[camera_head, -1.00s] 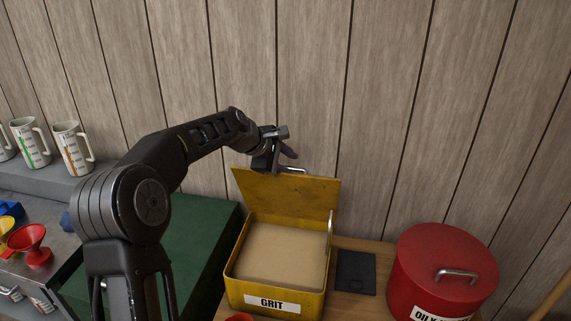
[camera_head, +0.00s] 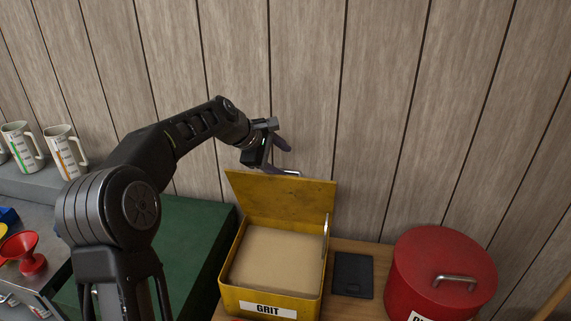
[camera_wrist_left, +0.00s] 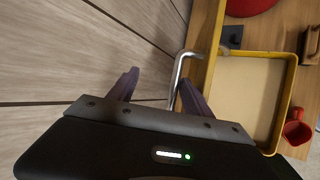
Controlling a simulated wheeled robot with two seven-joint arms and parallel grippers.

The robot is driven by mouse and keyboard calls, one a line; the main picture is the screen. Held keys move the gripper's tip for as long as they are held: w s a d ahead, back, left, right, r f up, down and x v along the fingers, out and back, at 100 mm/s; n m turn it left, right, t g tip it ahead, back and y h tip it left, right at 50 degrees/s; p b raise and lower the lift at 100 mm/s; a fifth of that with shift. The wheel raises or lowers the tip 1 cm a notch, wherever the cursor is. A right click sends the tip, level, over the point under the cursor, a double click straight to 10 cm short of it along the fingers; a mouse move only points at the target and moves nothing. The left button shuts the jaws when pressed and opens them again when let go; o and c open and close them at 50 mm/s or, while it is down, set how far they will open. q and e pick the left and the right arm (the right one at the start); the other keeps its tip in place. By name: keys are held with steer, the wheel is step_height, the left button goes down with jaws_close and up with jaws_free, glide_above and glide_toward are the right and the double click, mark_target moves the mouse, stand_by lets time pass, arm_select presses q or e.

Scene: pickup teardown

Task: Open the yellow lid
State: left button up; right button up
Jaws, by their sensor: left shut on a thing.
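The yellow lid (camera_head: 275,202) stands raised, roughly upright, at the back of the yellow box labelled GRIT (camera_head: 236,292). The open box shows a pale, sandy fill. A metal handle (camera_head: 291,174) sits at the lid's top edge. My left gripper (camera_head: 281,157) is at that handle, close to the wall. In the left wrist view, the bent metal bar of the handle (camera_wrist_left: 175,85) lies between my purple fingers, nearer the right one. My left gripper is shut on this handle, though the exact contact is hard to see. My right gripper is not in view.
A red round bin (camera_head: 430,262) stands right of the box, with a dark flat pad (camera_head: 353,275) between them. A green block (camera_head: 195,235) is left of the box. The plank wall (camera_head: 390,100) is close behind the lid. Measuring jugs (camera_head: 66,152) and a red funnel (camera_head: 28,253) are at left.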

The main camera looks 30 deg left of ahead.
arm_select(q)
steer(key=shift+o, duration=0.7)
steer(key=shift+t, duration=0.4)
steer(key=r, duration=0.1)
steer(key=a+r, duration=0.1)
steer(key=r, duration=0.2)
steer(key=shift+w+a+r, duration=0.1)
steer(key=shift+a+r, duration=0.15)
steer(key=shift+a, duration=0.1)
steer(key=shift+s+a+r, duration=0.15)
steer(key=shift+s+r, duration=0.05)
steer(key=shift+r, duration=0.1)
steer(key=shift+c, duration=1.2)
steer(key=shift+s+a, duration=0.1)
steer(key=shift+s, duration=0.45)
steer(key=shift+s+r, duration=0.15)
steer(key=shift+s, duration=0.1)
steer(key=shift+s+a+r+b, duration=0.1)
steer(key=shift+s+r+b, duration=0.1)
steer(key=shift+b, duration=0.1)
steer(key=b+v, duration=0.1)
steer(key=v, duration=0.6)
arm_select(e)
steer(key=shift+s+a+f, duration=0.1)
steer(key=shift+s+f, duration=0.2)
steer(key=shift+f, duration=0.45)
arm_select(q)
steer(key=shift+r, duration=0.15)
